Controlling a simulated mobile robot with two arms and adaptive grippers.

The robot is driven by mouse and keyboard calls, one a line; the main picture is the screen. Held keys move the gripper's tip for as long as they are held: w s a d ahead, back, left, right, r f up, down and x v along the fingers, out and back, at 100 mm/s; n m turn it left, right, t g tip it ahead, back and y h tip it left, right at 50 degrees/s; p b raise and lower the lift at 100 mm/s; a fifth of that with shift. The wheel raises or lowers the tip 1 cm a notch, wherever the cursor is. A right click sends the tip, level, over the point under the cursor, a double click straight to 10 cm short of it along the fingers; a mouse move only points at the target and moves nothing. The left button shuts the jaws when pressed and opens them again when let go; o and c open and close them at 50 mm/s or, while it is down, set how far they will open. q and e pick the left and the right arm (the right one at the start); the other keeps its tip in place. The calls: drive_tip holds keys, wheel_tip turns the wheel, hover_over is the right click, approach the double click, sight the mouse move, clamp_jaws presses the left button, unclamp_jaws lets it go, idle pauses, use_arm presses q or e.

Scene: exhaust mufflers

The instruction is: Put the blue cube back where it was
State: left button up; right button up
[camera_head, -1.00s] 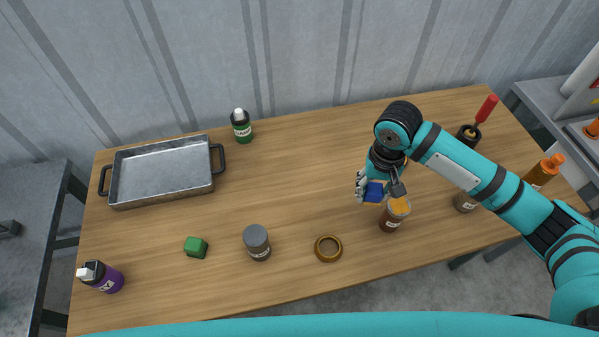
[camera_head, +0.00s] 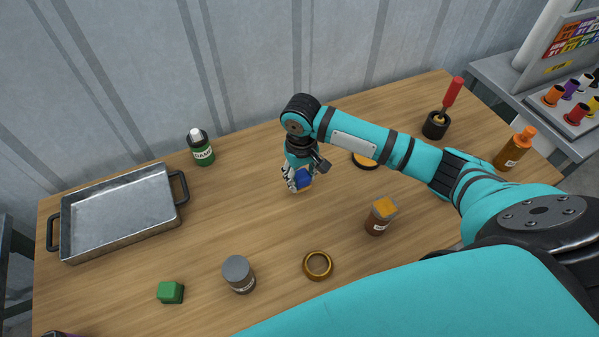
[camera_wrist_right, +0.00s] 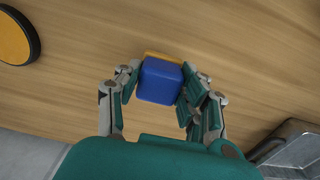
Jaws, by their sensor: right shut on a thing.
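The blue cube (camera_head: 304,177) is between the fingers of my right gripper (camera_head: 297,181), near the middle of the table. In the right wrist view the fingers of my gripper (camera_wrist_right: 158,88) close on both sides of the blue cube (camera_wrist_right: 160,82). An orange-yellow block-like thing (camera_wrist_right: 163,55) shows just past the cube's edge, mostly hidden behind it. I cannot tell whether the two touch. My left gripper is not in view.
Nearby stand a round yellow-topped disc (camera_head: 366,161), a brown jar with an orange top (camera_head: 378,220), a brown ring (camera_head: 318,264), a grey can (camera_head: 239,274) and a green cube (camera_head: 170,292). A metal tray (camera_head: 120,212) and green bottle (camera_head: 201,150) are left. The table between is clear.

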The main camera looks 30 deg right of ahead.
sight(300, 175)
drive_tip(key=shift+w+d, duration=0.25)
drive_tip(key=shift+w, duration=0.35)
drive_tip(key=shift+w+d, duration=0.25)
drive_tip(key=shift+w, duration=0.35)
drive_tip(key=shift+w+d+f+p, duration=0.1)
drive_tip(key=shift+f+p, duration=0.25)
wheel_tip(300, 175, down, 2)
drive_tip(key=shift+f+p, duration=0.25)
drive_tip(key=shift+p, duration=0.1)
drive_tip(key=shift+f, duration=0.3)
drive_tip(key=shift+f, duration=0.1)
drive_tip(key=o, duration=1)
wheel_tip(300, 175, up, 12)
drive_tip(key=shift+r+b, duration=0.15)
drive_tip(key=shift+b, duration=0.65)
